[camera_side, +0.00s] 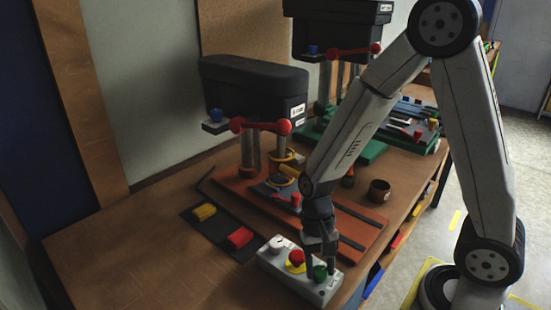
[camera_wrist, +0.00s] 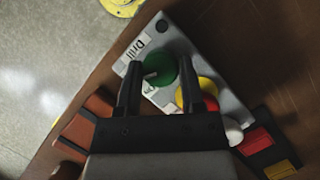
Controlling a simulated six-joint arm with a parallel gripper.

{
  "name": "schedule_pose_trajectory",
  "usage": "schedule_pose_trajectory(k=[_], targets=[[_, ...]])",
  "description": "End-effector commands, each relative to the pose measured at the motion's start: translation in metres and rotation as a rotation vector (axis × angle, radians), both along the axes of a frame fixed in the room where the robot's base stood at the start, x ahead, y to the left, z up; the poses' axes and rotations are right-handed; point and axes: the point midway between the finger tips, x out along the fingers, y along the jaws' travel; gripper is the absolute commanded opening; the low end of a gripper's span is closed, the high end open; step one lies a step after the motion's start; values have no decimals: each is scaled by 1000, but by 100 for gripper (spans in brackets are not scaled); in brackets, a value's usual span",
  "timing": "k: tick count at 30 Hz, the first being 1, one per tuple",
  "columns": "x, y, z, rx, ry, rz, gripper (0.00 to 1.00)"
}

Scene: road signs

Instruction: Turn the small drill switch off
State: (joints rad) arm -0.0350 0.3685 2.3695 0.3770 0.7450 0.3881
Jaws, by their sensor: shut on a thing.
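A grey control box (camera_side: 273,262) stands at the front edge of the wooden table, and it also shows in the wrist view (camera_wrist: 228,100). It carries a green knob (camera_side: 320,273), a red button on a yellow ring (camera_side: 296,258) and a white knob (camera_side: 277,244). My gripper (camera_side: 320,262) points down over the box, its fingers on either side of the green knob. In the wrist view, the green knob (camera_wrist: 161,69) lies between the two fingertips. A light mark shows on the knob's left side. A label reading "Drill" (camera_wrist: 137,45) sits beside it; the rest is hard to read.
A drill press with a black head (camera_side: 252,85) and orange base (camera_side: 345,222) stands behind the box. A second press with a green base (camera_side: 372,152) is further back. A dark mat (camera_side: 213,228) holds yellow and red blocks. The table's left is clear.

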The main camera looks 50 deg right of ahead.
Motion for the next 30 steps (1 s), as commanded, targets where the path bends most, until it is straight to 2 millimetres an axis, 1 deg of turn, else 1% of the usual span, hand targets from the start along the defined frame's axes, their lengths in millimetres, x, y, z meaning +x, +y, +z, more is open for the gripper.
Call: schedule_pose_trajectory(k=[3,9,22,23,24,25,26,30], targets=[[0,-1,1,0,-3,-60,0],[1,-1,1,1,-4,-115,0],[1,-1,1,0,-4,-129,0],[1,-1,1,0,-4,-129,56],[1,-1,0,0,-4,-129,68],[1,-1,1,0,-4,-128,78],[1,-1,0,0,-3,-128,85],[0,-1,0,0,-3,-126,85]])
